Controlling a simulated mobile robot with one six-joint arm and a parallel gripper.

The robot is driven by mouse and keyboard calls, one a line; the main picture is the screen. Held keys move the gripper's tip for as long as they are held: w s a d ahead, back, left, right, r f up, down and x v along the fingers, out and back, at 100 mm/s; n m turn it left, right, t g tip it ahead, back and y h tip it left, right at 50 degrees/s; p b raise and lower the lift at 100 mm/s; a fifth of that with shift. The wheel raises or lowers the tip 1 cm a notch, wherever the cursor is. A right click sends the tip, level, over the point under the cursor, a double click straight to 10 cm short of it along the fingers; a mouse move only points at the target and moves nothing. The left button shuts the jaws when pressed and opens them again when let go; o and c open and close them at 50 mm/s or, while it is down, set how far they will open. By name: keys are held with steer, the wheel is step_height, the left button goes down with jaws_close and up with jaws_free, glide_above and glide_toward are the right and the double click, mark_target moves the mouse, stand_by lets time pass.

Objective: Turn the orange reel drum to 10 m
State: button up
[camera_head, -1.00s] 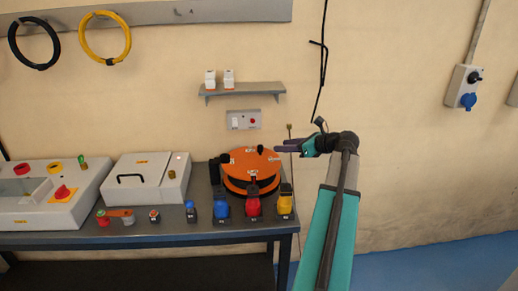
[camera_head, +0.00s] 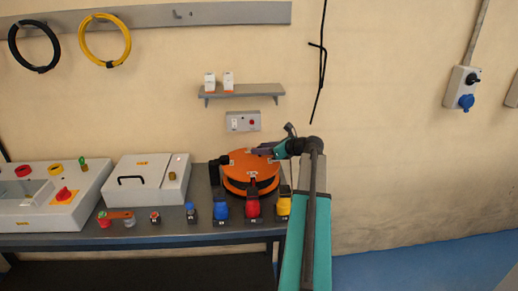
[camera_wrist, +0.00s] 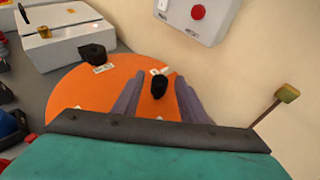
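The orange reel drum (camera_head: 243,166) lies flat at the right end of the bench. It fills the middle of the wrist view (camera_wrist: 75,90), with small white labels on its top. A black knob (camera_wrist: 157,87) stands up near the drum's edge. My gripper (camera_head: 255,151) is over the drum's back right part in the head view. In the wrist view my gripper (camera_wrist: 158,80) is open, with one finger on each side of the knob. I cannot tell whether either finger touches it. The knob is hidden in the head view.
Blue (camera_head: 221,207), red (camera_head: 253,204) and yellow (camera_head: 283,204) connectors stand in front of the drum. A white box (camera_head: 147,182) is to its left. A wall panel with a red button (camera_head: 243,121) is behind it. A thin post with a brass-coloured top (camera_wrist: 287,94) stands at right.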

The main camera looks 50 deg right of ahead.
steer(key=shift+x, duration=0.75)
jaws_close()
steer(key=shift+a, duration=0.15)
steer(key=shift+s+d, duration=0.2)
